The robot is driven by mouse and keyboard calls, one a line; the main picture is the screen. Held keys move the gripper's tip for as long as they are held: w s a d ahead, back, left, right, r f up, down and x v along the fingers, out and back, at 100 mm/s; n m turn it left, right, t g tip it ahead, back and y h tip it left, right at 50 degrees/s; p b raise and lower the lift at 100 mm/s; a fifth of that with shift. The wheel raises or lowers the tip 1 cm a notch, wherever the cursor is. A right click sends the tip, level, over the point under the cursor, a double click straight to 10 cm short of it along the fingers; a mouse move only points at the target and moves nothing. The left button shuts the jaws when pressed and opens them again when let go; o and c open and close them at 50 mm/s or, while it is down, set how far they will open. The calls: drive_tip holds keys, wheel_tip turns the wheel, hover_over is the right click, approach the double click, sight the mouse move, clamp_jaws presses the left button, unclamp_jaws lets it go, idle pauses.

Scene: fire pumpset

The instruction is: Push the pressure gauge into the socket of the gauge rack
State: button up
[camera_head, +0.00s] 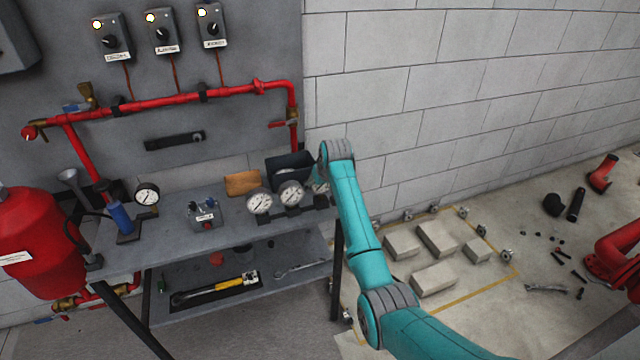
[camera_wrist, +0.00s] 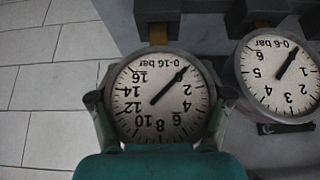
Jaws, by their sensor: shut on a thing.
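My gripper (camera_wrist: 158,100) is shut on a round pressure gauge marked 0-16 bar (camera_wrist: 150,112), one finger on each side of its rim. The gauge appears upside down in the wrist view. Its brass stem (camera_wrist: 157,34) points to the dark gauge rack (camera_wrist: 192,32) and meets a block there; I cannot tell how deep it sits. A 0-6 bar gauge (camera_wrist: 282,75) stands in the rack to the right. In the head view, two gauges (camera_head: 260,201) (camera_head: 291,194) show on the rack (camera_head: 284,213); my arm mostly hides the held gauge (camera_head: 320,187) and my gripper.
A dark bin (camera_head: 289,167) and a wooden block (camera_head: 242,183) stand behind the rack on the grey bench (camera_head: 175,235).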

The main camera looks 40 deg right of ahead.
drive_tip(key=shift+f, duration=0.7)
drive_tip(key=o, duration=1.7)
drive_tip(key=v, duration=1.2)
